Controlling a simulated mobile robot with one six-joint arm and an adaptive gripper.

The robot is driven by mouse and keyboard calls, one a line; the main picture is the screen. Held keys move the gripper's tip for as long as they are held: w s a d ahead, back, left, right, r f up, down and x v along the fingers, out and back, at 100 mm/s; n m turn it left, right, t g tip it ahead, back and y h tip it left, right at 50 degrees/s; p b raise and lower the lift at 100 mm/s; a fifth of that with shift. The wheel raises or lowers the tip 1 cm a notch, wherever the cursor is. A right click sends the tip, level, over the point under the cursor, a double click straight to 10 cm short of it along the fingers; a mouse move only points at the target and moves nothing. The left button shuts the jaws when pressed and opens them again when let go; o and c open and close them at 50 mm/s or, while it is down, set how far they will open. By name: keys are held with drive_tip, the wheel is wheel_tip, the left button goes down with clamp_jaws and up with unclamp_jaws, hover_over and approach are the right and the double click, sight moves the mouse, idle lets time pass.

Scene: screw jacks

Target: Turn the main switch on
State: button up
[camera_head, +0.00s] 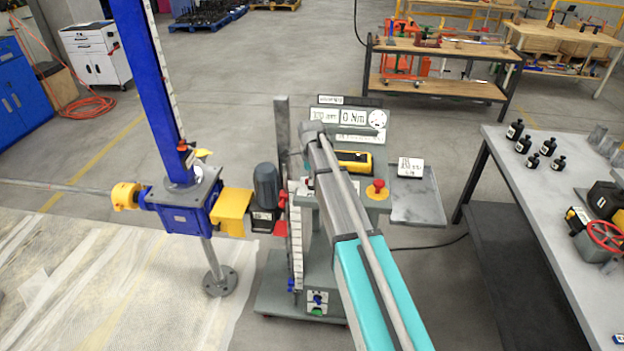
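A grey test stand on a low base (275,294) stands in the middle of the head view, partly hidden by my arm. A red knob on a yellow base (377,189) sits on its right side. A small panel (317,301) with blue and green controls is low on its front. I cannot tell which of these is the main switch, or its position. My arm reaches from the bottom edge up across the stand, its far end in front of the display board. My gripper's fingers do not show.
A blue screw jack (187,215) with a tall blue column and motor (266,188) stands left of the test stand. A grey side shelf (417,197) juts out right. A table (565,200) with black bottles stands further right. The floor behind is largely clear.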

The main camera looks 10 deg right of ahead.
drive_tip(key=shift+d, duration=0.1)
clamp_jaws()
drive_tip(key=shift+n, duration=0.5)
drive_tip(key=n, duration=0.3)
drive_tip(key=shift+s+n, duration=0.15)
drive_tip(key=shift+n, duration=0.15)
drive_tip(key=n, duration=0.4)
drive_tip(key=shift+s, duration=0.15)
drive_tip(key=n, duration=0.5)
drive_tip(key=shift+s, duration=0.1)
drive_tip(key=n, duration=0.4)
drive_tip(key=shift+s, duration=0.1)
drive_tip(key=shift+n, duration=0.3)
drive_tip(key=o, duration=0.7)
unclamp_jaws()
